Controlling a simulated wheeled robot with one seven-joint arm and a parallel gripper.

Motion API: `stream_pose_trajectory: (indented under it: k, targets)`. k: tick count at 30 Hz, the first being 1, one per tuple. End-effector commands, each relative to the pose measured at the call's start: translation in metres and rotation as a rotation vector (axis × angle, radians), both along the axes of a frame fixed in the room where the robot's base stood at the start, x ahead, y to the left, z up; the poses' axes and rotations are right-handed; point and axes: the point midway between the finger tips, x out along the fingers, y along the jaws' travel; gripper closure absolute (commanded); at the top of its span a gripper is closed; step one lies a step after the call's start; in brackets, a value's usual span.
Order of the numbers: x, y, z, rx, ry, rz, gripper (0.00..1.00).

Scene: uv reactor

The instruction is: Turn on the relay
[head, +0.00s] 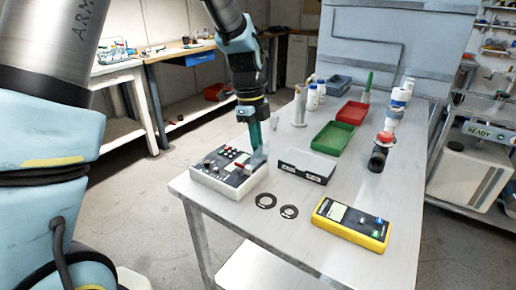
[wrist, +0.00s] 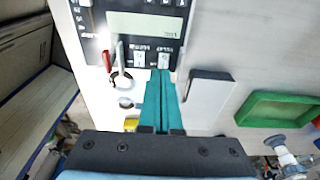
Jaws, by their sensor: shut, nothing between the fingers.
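A control box (head: 230,172) with a dark panel, red buttons and small switches stands on the near left corner of the table. In the wrist view its panel (wrist: 130,38) shows a display and two white rocker switches, the left one (wrist: 140,58) and the right one (wrist: 164,60), with small inverted labels that I cannot read for certain. My gripper (head: 257,150) points down at the box's right side. Its teal fingers (wrist: 161,78) are together and empty, with the tips close to the right switch. I cannot tell whether they touch it. Which switch is the relay is unclear.
A grey-and-white case (head: 306,165) stands right of the box, with green (head: 333,138) and red (head: 352,112) trays behind. Two black rings (head: 277,206) and a yellow meter (head: 351,223) lie in front. Bottles and a pipe fitting (head: 383,145) stand further right.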

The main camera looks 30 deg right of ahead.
Motion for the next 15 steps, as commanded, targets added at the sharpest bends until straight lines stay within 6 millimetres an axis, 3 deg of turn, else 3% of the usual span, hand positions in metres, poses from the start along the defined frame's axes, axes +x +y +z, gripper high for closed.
stream_pose_trajectory:
  k: [6, 15]
  targets:
    - [-0.002, -0.001, -0.014, 0.0, 0.0, 0.0, 1.0]
    - [-0.002, -0.001, -0.015, -0.001, 0.0, 0.0, 1.0]
